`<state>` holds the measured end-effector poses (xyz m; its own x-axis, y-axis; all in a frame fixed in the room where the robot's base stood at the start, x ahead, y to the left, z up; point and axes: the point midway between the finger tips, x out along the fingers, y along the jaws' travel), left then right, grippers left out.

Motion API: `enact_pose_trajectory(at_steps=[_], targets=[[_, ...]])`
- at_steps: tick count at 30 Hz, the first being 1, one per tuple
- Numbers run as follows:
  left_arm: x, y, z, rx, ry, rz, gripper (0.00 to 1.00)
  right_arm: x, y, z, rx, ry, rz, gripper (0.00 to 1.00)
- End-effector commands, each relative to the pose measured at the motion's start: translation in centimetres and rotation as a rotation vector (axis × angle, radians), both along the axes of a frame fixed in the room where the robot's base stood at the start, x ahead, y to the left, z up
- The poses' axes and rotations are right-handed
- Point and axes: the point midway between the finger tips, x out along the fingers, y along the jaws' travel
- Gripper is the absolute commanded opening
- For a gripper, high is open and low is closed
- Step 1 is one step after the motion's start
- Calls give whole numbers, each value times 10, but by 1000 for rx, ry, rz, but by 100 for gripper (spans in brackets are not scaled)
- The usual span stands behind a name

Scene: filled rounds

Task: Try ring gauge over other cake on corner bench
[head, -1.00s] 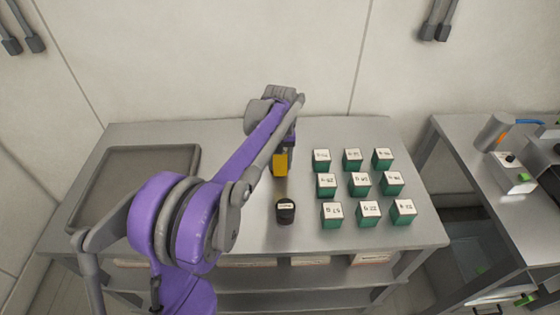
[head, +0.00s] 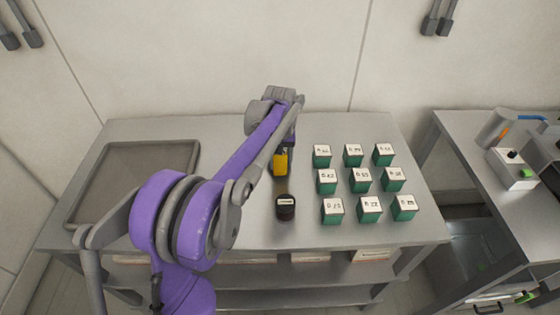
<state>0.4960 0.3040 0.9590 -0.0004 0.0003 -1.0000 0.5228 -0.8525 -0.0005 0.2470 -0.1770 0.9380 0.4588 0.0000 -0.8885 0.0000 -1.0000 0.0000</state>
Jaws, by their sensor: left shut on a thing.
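My left gripper (head: 285,149) is over the middle of the bench (head: 228,225), shut on a yellow piece (head: 281,163) that I take to be the ring gauge. Its ring shape cannot be made out, and the arm partly hides the fingers. A black round (head: 285,212) with a white label on top stands on the bench just in front of the yellow piece. The two look apart. I cannot tell which round is the "other cake". My right gripper is not in view.
Several green blocks with white labelled tops (head: 360,180) stand in rows right of the gripper. A grey tray (head: 193,165) lies at the bench's left. A second bench (head: 468,150) at the right bears a white box (head: 511,169). Bare bench surrounds the black round.

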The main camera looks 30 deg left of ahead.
Motion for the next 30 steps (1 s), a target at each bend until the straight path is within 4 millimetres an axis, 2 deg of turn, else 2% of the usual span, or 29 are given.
enact_pose_trajectory(at_steps=[30], targets=[[0,0,-21,0,0,0,0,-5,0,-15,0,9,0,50]])
